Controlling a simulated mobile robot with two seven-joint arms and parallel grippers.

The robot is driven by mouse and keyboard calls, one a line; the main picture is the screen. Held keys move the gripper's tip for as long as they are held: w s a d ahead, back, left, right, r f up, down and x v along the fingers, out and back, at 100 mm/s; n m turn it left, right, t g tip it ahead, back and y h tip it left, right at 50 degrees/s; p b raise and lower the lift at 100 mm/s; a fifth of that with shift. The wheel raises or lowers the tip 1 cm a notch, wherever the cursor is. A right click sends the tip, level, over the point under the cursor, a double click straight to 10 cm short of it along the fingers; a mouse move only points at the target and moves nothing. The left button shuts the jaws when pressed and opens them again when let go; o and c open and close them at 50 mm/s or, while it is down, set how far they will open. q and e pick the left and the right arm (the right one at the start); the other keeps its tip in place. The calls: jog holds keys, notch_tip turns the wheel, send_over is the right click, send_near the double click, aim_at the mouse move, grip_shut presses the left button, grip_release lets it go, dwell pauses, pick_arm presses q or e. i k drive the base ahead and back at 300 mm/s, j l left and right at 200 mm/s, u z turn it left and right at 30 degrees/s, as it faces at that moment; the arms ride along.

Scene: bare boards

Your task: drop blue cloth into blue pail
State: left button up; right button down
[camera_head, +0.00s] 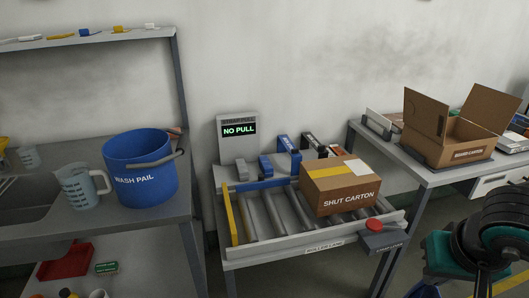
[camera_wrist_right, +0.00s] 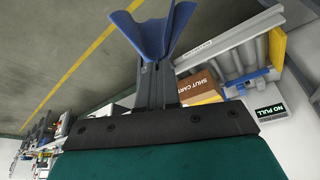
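The blue wash pail (camera_head: 140,168) stands upright on the left counter in the head view. Its mouth faces up and its handle leans to the right side; its inside floor is hidden. My right gripper (camera_wrist_right: 155,68) shows in the right wrist view, with its fingers close together on the blue cloth (camera_wrist_right: 150,32). The cloth is pinched at its middle and flares out to both sides in a V. My left gripper is not in view.
A clear measuring jug (camera_head: 82,188) stands close left of the pail. A roller bench (camera_head: 320,243) with a shut carton (camera_head: 340,186) lies between the pail and my right arm. An open carton (camera_head: 455,140) sits on the right table. A shelf (camera_head: 90,37) overhangs the left counter.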

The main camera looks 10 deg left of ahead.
aim_at(140, 163)
jog(key=l+u, duration=0.1)
jog(key=u, duration=0.85)
